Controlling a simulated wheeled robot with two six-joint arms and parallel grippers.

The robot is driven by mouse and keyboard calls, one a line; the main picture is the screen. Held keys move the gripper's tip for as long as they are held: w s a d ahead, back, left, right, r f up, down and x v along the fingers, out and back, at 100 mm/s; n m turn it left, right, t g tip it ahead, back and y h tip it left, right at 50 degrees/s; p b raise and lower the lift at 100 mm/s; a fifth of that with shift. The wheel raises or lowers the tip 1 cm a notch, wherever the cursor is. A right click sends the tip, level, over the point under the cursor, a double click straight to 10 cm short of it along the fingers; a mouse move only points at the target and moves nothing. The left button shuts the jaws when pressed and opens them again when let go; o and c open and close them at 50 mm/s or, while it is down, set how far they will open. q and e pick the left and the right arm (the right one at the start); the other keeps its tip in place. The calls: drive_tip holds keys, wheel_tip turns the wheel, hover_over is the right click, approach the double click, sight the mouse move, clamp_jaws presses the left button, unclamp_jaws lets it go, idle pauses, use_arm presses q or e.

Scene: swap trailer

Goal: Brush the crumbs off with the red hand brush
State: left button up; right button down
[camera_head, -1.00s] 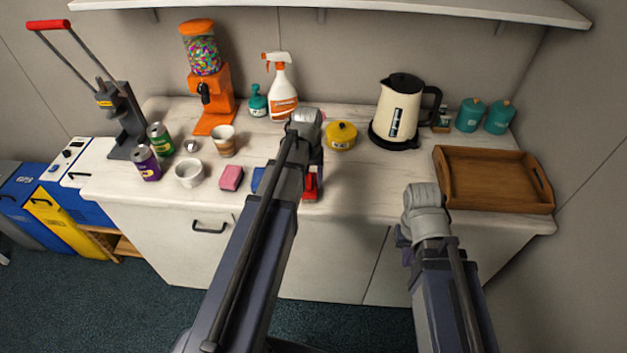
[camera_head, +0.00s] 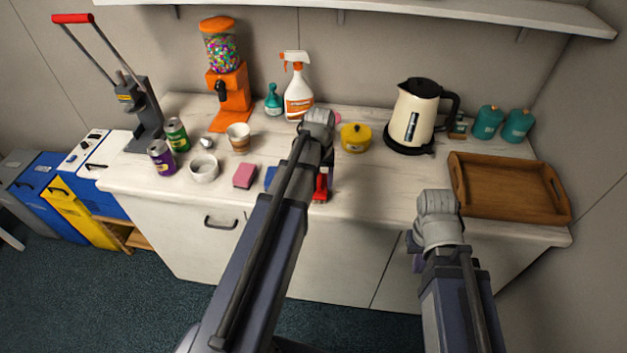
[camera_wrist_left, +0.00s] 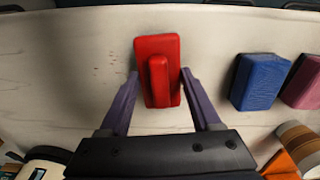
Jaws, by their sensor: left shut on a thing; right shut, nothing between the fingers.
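In the head view the brush (camera_head: 320,186) is at the front of the counter, partly hidden by my left arm. I cannot tell whether it touches the countertop. Small brown crumbs (camera_wrist_left: 118,66) are scattered on the counter, left of the brush in the left wrist view. In the head view I cannot make them out. My right gripper (camera_head: 413,246) is shut and empty in front of the counter's edge, partly hidden by its wrist.
A blue sponge (camera_wrist_left: 259,82) and a pink sponge (camera_head: 244,176) lie beside the brush. A yellow pot (camera_head: 356,138), a kettle (camera_head: 414,115) and a wooden tray (camera_head: 510,186) stand to the right. Cups, cans and a candy dispenser (camera_head: 228,85) are left. Counter right of the brush is clear.

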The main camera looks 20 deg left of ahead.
use_arm(q)
drive_tip(key=shift+w+d+r, duration=0.1)
drive_tip(key=shift+w+d, duration=0.1)
drive_tip(key=shift+d, duration=0.35)
drive_tip(key=shift+w+d, duration=0.15)
drive_tip(key=shift+d, duration=0.4)
drive_tip(key=shift+w+d, duration=0.3)
drive_tip(key=shift+d, duration=0.7)
drive_tip(key=shift+w+d, duration=0.25)
drive_tip(key=shift+d, duration=0.75)
drive_tip(key=shift+w+d, duration=0.3)
drive_tip(key=shift+d, duration=0.65)
drive_tip(key=shift+w+d, duration=0.3)
drive_tip(key=shift+d, duration=0.65)
wheel_tip(320, 180, up, 6)
drive_tip(key=p, duration=0.6)
drive_tip(key=shift+a, duration=0.1)
